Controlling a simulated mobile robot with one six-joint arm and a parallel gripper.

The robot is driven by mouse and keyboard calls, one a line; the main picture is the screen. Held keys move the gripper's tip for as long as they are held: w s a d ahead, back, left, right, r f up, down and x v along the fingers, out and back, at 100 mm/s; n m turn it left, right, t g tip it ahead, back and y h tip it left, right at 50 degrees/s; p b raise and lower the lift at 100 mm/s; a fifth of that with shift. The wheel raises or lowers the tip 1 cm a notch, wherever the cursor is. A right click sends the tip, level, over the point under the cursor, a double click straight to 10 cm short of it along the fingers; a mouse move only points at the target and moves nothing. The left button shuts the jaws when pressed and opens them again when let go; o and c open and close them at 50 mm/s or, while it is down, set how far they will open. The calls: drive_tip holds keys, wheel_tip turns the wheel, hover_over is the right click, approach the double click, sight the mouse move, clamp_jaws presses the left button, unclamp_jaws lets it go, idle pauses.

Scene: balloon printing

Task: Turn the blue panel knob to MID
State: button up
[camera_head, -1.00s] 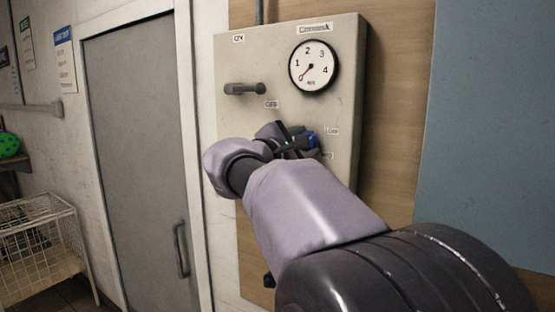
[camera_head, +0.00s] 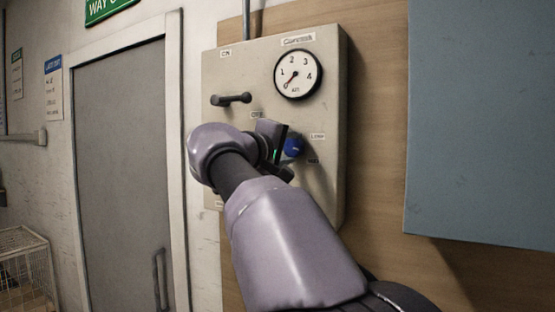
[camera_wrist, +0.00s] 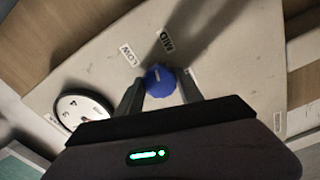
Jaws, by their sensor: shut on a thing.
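The blue knob (camera_head: 293,148) sits on the front of the grey panel (camera_head: 325,185), between the labels and my gripper (camera_head: 283,152). In the wrist view the blue knob (camera_wrist: 159,78) lies between the two dark fingers of my gripper (camera_wrist: 161,88), which is shut on it. A pale mark shows on the knob's face; it points roughly up the picture, towards the MID side, but its exact setting is hard to read. The LOW label (camera_wrist: 129,54) is up and left of the knob, and the MID label (camera_wrist: 167,42) is above it.
A round gauge (camera_head: 298,74) is above the knob, its red needle low. A dark lever (camera_head: 231,99) stands out between ON and OFF labels. A grey door (camera_head: 122,170) is left, and a blue-grey board (camera_head: 480,125) is right. A wire basket (camera_head: 25,270) stands lower left.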

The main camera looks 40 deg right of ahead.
drive_tip(key=m+b, duration=0.3)
drive_tip(key=m, duration=0.2)
drive_tip(key=shift+m, duration=0.4)
idle(0.4)
drive_tip(key=o, duration=1.4)
drive_tip(key=v, duration=1.7)
drive_tip(key=shift+a, duration=0.2)
